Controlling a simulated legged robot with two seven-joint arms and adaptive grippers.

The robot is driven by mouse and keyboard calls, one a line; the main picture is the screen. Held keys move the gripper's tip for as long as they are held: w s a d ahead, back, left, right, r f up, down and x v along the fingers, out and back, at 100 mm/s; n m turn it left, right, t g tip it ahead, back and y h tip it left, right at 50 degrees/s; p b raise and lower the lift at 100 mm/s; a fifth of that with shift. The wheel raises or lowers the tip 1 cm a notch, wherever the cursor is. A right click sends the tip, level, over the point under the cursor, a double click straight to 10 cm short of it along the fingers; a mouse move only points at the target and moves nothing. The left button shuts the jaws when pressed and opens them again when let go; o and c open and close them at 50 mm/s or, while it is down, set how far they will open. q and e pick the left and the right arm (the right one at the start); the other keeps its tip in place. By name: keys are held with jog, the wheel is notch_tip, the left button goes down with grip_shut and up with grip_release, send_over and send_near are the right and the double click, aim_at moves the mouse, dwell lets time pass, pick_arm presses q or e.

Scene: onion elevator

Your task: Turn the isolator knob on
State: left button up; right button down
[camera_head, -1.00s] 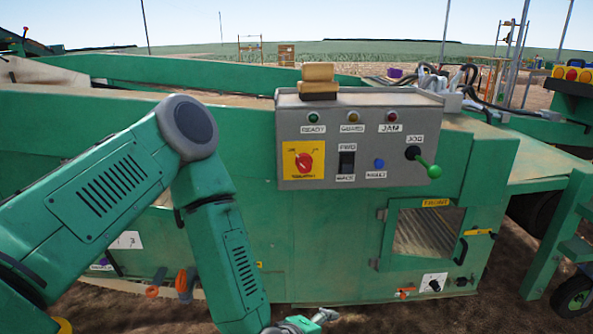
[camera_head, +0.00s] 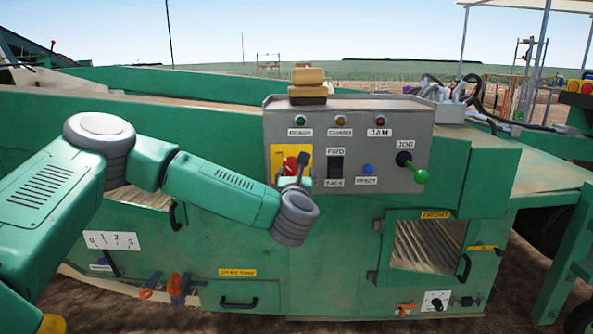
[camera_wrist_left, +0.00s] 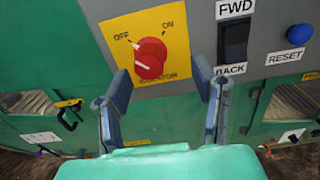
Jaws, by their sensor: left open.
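The isolator knob (camera_wrist_left: 150,58) is red and round on a yellow plate (camera_wrist_left: 178,68) marked OFF and ON. In the left wrist view its white mark lies along the line toward OFF. In the head view the knob (camera_head: 290,166) is partly hidden by my left gripper (camera_head: 297,178). In the left wrist view the left gripper (camera_wrist_left: 165,95) is open, its two fingers apart below the plate on either side of the knob. The knob sits ahead of the fingertips, apart from them. My right gripper is not in view.
The grey panel (camera_head: 410,126) also carries a black FWD/BACK switch (camera_head: 335,167), a blue RESET button (camera_head: 368,169) and a green-tipped JOG lever (camera_head: 421,176). A yellow-brown block (camera_head: 308,76) stands on top. Below is the green machine body.

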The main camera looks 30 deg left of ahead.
aim_at(292, 170)
pick_arm(q)
jog(key=w+a, duration=0.1)
jog(key=a, duration=0.1)
jog(key=w+a, duration=0.2)
jog(key=w+a+f, duration=0.1)
jog(key=a, duration=0.1)
jog(key=shift+w+b, duration=0.4)
jog(key=shift+w+d+r, duration=0.1)
jog(key=shift+d+r, duration=0.1)
jog(key=shift+d, duration=0.25)
jog(key=shift+d+r, duration=0.15)
jog(key=shift+d, duration=0.45)
jog(key=shift+c, duration=1.1)
jog(key=c, duration=0.7)
jog(key=shift+s+a, duration=0.2)
jog(key=shift+a, duration=0.05)
jog(key=shift+c, duration=1.1)
jog(key=shift+a+f, duration=0.2)
jog(key=shift+a, duration=0.2)
jog(key=shift+w+d, duration=0.1)
jog(key=shift+d, duration=0.2)
